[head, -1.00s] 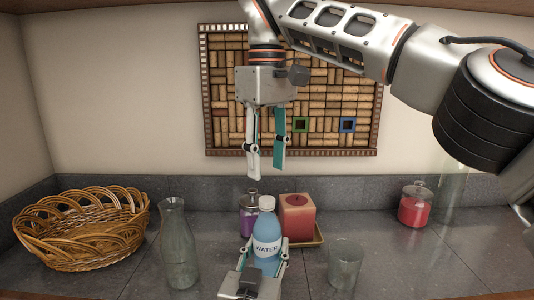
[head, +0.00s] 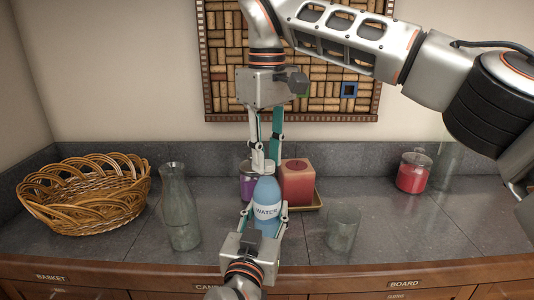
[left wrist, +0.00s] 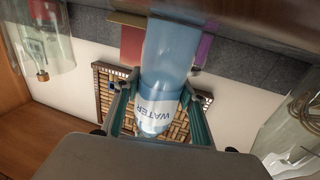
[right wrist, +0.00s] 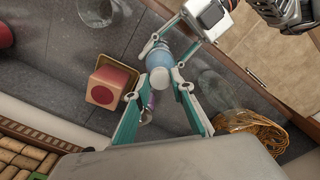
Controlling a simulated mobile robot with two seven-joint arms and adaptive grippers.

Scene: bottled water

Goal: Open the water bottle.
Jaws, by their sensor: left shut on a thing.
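The blue water bottle (head: 267,193) stands upright near the counter's front, its "WATER" label facing the head camera. My left gripper (head: 264,226) is shut on its body, with a finger on each side; the bottle also shows between the fingers in the left wrist view (left wrist: 168,60). My right gripper (head: 264,160) points straight down over the bottle's top. In the right wrist view its fingers are apart, with the white cap (right wrist: 158,77) between and beyond their tips. In the head view the fingertips partly hide the cap; contact cannot be told.
A red candle (head: 298,183) on a tray and a purple jar (head: 247,186) stand close behind the bottle. A glass carafe (head: 180,215) and wicker basket (head: 85,200) are left. A drinking glass (head: 342,230) and red jar (head: 413,172) are right. Bare counter lies between them.

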